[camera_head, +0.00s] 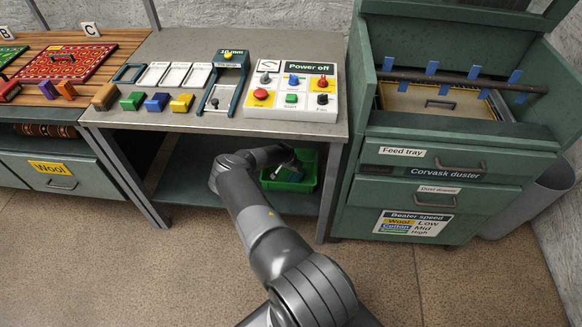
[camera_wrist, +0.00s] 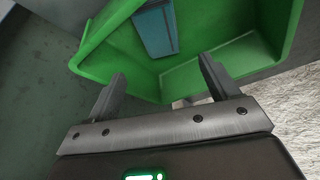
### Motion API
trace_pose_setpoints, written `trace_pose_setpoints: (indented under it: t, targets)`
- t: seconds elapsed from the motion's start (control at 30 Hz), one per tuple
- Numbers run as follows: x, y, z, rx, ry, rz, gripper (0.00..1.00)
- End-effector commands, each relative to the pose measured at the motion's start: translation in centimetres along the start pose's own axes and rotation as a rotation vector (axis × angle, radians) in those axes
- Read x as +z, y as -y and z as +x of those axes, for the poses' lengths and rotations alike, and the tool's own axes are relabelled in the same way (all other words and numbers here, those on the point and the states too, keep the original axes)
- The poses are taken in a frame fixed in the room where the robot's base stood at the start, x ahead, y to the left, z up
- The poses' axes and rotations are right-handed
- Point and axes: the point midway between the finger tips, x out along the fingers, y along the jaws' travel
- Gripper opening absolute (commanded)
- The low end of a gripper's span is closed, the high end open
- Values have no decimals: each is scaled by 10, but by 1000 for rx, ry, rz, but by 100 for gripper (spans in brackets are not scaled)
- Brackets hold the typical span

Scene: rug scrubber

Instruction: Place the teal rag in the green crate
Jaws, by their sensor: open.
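The green crate (camera_head: 308,166) stands on the lower shelf of the middle table. In the wrist view the crate (camera_wrist: 105,32) fills the upper middle, tilted in the picture. A flat teal-blue piece (camera_wrist: 155,30), which looks like the teal rag, is inside the crate against its inner surface; its upper end is cut off by the frame. My gripper (camera_wrist: 163,75) is open, its two fingers spread at the crate's near side, with nothing between them. The rag is apart from the fingertips. In the head view my gripper (camera_head: 287,167) is at the crate and partly hides its inside.
The tabletop above the crate holds a control panel (camera_head: 291,90), a thickness gauge (camera_head: 224,82) and several coloured blocks. A green duster cabinet (camera_head: 455,150) stands on the right. Table legs flank the shelf. The floor in front is clear.

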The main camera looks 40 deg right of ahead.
Motion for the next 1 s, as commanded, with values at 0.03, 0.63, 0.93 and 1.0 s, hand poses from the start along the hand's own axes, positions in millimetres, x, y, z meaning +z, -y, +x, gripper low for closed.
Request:
trace_pose_setpoints:
  t: [0.03,0.63,0.93,1.0]
  targets:
    - [0,1,-7,-1,0,2,80]
    - [2,0,-35,1,2,-2,80]
    - [1,0,-35,1,2,-2,80]
    - [1,0,-35,1,2,-2,80]
